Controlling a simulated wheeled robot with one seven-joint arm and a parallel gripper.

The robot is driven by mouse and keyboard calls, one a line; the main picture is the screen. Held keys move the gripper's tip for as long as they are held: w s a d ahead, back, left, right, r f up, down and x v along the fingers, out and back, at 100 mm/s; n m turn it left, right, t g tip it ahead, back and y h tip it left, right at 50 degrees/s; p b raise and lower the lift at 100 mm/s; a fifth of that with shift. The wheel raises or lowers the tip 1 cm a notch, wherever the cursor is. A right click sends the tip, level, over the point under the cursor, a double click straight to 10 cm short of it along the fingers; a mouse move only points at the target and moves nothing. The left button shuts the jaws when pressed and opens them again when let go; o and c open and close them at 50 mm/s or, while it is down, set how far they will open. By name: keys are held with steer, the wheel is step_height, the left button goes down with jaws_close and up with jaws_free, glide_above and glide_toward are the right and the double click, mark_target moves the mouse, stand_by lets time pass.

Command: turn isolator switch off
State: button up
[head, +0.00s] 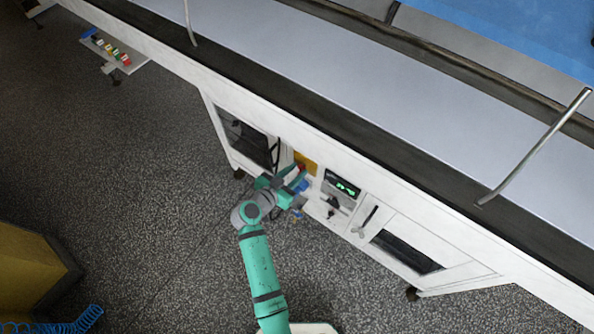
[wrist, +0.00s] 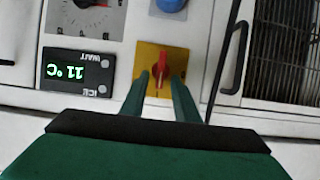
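The isolator switch has a red handle (wrist: 160,67) on a yellow plate (wrist: 150,52). In the wrist view the handle points along the plate's vertical direction. In the head view the yellow plate (head: 308,161) and a bit of the red handle (head: 301,168) show on the white machine front, partly hidden by my gripper. My gripper (wrist: 160,76) is open, with one green finger on each side of the handle's lower part and small gaps visible beside it. My gripper also shows in the head view (head: 297,177), close to the panel. Contact cannot be told.
A green-lit display (wrist: 75,72) reading 11 °C is beside the switch, with a dial (wrist: 85,15) and a blue knob (wrist: 170,4) nearby. A black handle (wrist: 233,58) and a dark grille (wrist: 282,50) lie on the other side.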

steer(key=shift+w+d+f, duration=0.15)
steer(key=shift+w+d, duration=0.05)
jaws_close()
